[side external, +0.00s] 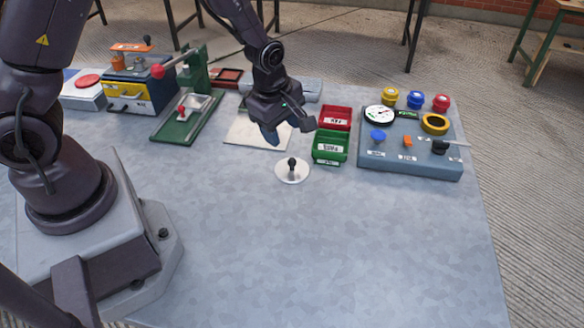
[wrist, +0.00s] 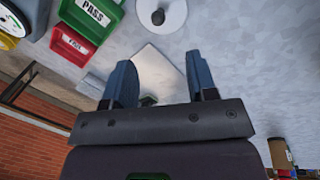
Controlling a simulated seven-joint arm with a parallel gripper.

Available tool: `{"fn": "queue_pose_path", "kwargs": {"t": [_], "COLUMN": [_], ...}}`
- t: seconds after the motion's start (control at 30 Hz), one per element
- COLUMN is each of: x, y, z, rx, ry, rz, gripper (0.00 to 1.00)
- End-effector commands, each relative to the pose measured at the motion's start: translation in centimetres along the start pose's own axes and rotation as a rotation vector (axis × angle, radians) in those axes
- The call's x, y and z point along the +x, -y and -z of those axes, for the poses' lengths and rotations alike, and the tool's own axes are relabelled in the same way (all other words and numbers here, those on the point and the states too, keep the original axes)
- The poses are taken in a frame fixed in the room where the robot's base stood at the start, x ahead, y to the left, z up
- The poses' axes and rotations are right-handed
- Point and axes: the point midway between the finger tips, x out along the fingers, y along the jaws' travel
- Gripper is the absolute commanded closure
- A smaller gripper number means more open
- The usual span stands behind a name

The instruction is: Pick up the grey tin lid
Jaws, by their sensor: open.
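The grey tin lid (side external: 292,171) is a round, pale grey disc with a dark knob standing up at its middle. It lies flat on the grey table, in front of the green bin. In the wrist view the lid (wrist: 162,14) shows at the top edge, partly cut off by the frame. My gripper (side external: 290,136) is above the table, behind the lid in the side view and apart from it. Its two blue fingers are spread, with nothing between them, as the wrist view shows (wrist: 160,80).
A green bin (side external: 330,147) and a red bin (side external: 335,118) stand right of my gripper. A white plate (side external: 245,134) lies under it. A grey panel with knobs (side external: 400,160) is at right, a green press (side external: 180,125) at left. The front table is clear.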

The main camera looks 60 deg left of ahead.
Motion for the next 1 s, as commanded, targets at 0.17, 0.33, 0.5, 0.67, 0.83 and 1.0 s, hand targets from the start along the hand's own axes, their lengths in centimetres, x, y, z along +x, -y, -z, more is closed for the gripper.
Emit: {"fn": "queue_pose_path", "kwargs": {"t": [0.17, 0.33, 0.5, 0.67, 0.83, 1.0], "x": [3.5, 5.0, 6.5, 8.9, 10.3, 10.4], "y": [0.1, 0.0, 0.0, -0.1, -0.1, -0.2], "z": [0.0, -0.1, -0.3, -0.6, -0.6, -0.6], "rx": [0.002, 0.004, 0.005, 0.003, 0.004, 0.004], "ry": [-0.001, 0.0, 0.0, -0.001, 0.0, 0.001], "rz": [0.005, 0.002, 0.003, 0.005, 0.003, 0.001], "gripper": [0.48, 0.48, 0.48, 0.48, 0.48, 0.48]}}
